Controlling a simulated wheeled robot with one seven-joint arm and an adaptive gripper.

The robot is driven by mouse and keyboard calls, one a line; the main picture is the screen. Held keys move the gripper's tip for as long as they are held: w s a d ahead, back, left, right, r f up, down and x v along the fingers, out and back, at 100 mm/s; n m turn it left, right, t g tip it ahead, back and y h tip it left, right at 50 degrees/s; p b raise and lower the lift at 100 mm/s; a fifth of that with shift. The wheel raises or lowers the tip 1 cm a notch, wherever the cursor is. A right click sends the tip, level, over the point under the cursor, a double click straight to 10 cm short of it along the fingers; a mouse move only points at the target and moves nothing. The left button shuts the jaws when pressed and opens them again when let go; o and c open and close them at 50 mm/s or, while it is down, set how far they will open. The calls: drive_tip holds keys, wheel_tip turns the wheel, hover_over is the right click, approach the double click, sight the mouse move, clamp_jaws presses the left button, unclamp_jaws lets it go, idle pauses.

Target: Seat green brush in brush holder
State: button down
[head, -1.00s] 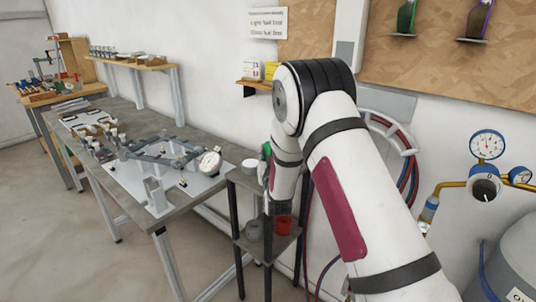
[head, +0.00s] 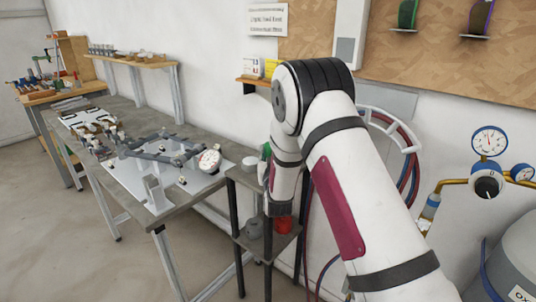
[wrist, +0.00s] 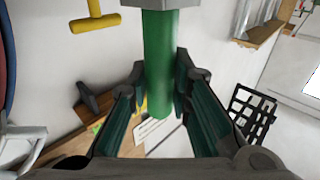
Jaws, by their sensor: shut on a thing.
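In the wrist view a green cylinder (wrist: 158,70), which looks like the green brush's handle, runs between the fingers of my gripper (wrist: 161,88). My gripper is shut on it. A pale grey block (wrist: 158,4) caps its upper end at the picture's top edge; I cannot tell if this is part of the brush. I cannot make out the brush holder for sure in either view.
The long workbench (head: 195,200) with a frame jig stands left. A yellow T-shaped handle (wrist: 95,22) shows in the wrist view.

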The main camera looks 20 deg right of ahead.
drive_tip(key=c, duration=1.4)
unclamp_jaws()
drive_tip(key=shift+s, duration=0.1)
drive_tip(key=s+a, duration=0.1)
drive_tip(key=s, duration=1)
drive_tip(key=shift+s+a+f, duration=0.35)
drive_tip(key=shift+a, duration=0.05)
